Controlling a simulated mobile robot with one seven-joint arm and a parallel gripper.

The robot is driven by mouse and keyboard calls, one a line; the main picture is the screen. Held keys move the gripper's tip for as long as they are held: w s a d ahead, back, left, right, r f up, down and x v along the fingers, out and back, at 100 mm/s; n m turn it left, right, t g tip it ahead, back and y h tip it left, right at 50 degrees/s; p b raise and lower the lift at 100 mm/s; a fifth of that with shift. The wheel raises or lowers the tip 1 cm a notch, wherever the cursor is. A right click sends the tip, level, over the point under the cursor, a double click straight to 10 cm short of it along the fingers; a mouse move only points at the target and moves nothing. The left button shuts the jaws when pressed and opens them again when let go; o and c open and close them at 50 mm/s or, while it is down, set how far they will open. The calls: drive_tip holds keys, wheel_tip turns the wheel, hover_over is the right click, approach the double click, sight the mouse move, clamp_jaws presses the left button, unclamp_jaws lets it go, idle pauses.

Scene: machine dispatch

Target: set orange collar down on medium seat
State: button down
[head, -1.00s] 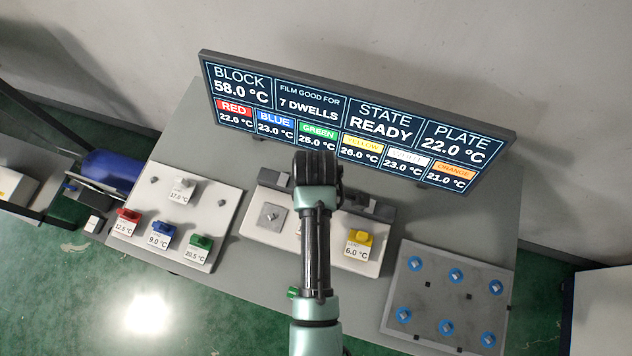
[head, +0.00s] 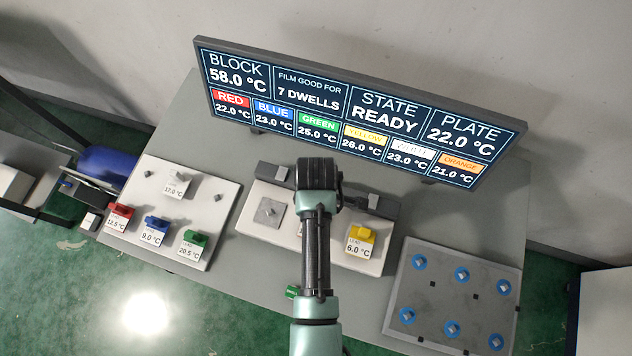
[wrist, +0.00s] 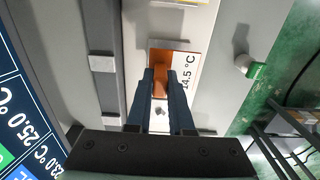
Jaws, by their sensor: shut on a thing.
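My gripper (wrist: 162,78) is shut on the orange collar (wrist: 170,62) in the wrist view. The collar has a white label reading 14.5 °C. It is over the pale block (head: 338,256), between the left seat and the yellow collar (head: 361,236). A small stud (wrist: 160,109) shows between my fingers. In the head view my arm hides the collar, the gripper tips and most of the block's middle. I cannot tell whether the collar touches the block, or which seat is the medium one.
A grey square seat (head: 269,212) with a stud is bare at the block's left. A pale board (head: 148,213) holds red, blue, green and white collars. A grey plate (head: 437,300) with several blue rings lies right. A screen (head: 350,112) stands behind. A small green piece (head: 292,291) is near the front edge.

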drive_tip(key=shift+f+b, duration=0.65)
drive_tip(key=shift+f, duration=0.3)
idle(0.3)
drive_tip(key=c, duration=0.7)
unclamp_jaws()
drive_tip(key=shift+r, duration=0.15)
wheel_tip(320, 180, up, 13)
drive_tip(key=shift+f, duration=0.1)
drive_tip(key=shift+w, duration=0.1)
